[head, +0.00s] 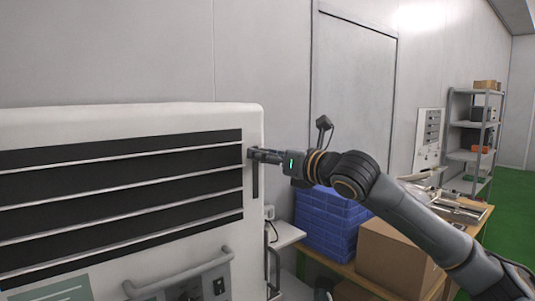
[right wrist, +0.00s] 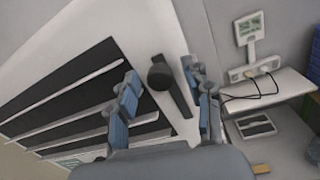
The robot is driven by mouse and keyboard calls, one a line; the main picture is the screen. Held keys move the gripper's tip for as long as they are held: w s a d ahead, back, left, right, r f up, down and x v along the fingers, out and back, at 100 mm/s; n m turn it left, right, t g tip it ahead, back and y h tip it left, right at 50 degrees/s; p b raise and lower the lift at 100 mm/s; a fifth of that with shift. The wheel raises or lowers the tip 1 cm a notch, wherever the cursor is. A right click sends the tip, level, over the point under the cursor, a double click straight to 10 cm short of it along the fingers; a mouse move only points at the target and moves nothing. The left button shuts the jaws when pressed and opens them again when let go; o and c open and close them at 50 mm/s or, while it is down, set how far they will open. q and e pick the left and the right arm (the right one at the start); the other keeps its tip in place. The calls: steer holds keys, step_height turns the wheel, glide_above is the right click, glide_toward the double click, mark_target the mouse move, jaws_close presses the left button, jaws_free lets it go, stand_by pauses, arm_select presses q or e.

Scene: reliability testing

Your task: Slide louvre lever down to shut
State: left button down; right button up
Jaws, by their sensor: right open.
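The louvre panel (head: 120,178) with dark slots fills the left of the head view, on the front of a white cabinet (head: 120,120). The lever's dark vertical slot (head: 255,182) is at the panel's right side. In the right wrist view the lever's round dark knob (right wrist: 160,76) sits at one end of its slot (right wrist: 177,97). My right gripper (head: 256,155) is at the upper end of the slot. In the right wrist view its blue-padded fingers (right wrist: 165,92) are open, one on each side of the knob. Contact cannot be told. My left gripper is not in view.
A grab handle (head: 180,275) sticks out low on the cabinet. Right of it are a small white shelf (head: 284,235), blue crates (head: 325,225) and a cardboard box (head: 398,255) on a table.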

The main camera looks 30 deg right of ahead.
steer(key=shift+c, duration=0.4)
jaws_close()
steer(key=b, duration=0.5)
glide_toward(255, 191)
steer(key=w, duration=0.5)
steer(key=shift+w+a+f, duration=0.1)
steer(key=shift+w+a, duration=0.05)
steer(key=shift+a, duration=0.25)
steer(key=shift+p, duration=0.3)
steer(key=shift+o, duration=0.4)
jaws_free()
